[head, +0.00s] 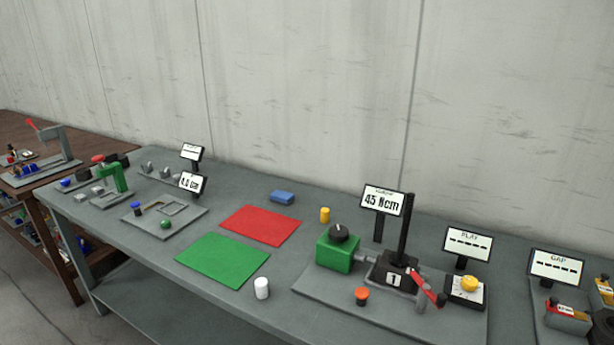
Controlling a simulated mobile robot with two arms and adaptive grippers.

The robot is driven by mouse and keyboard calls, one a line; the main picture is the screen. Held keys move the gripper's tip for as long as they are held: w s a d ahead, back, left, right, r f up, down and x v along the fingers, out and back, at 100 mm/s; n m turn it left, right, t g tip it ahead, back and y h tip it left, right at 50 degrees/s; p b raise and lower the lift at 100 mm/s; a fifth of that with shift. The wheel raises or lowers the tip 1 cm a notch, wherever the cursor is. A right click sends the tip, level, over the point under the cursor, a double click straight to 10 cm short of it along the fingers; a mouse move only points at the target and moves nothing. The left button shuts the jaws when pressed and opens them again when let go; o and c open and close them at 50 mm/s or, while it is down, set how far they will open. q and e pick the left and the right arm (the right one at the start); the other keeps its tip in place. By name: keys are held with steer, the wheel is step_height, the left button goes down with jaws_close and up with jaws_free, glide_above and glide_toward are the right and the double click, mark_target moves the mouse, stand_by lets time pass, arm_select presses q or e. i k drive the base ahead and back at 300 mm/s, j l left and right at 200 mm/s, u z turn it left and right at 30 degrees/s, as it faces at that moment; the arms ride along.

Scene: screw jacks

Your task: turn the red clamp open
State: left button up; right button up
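A red clamp lever (424,287) with a dark end sits at the right side of a black block (388,270) marked "1". The lever slants down to the right, with a grey metal part just below it. I cannot tell from this view how tightly it is set. The black block stands on a grey base plate (335,291) beside a green box (336,254) with a black knob (339,233) on top. A dark post (405,228) rises behind the block. Neither of my grippers is in view.
A display (382,200) reads 45 Ncm. A yellow button (469,284) and a PLAY display (468,243) stand right of the lever. An orange knob (361,295) stands in front. Green (224,260) and red mats (260,225) lie left. A wall rises behind.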

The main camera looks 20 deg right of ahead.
mark_target(440, 301)
steer(key=z, duration=1.45)
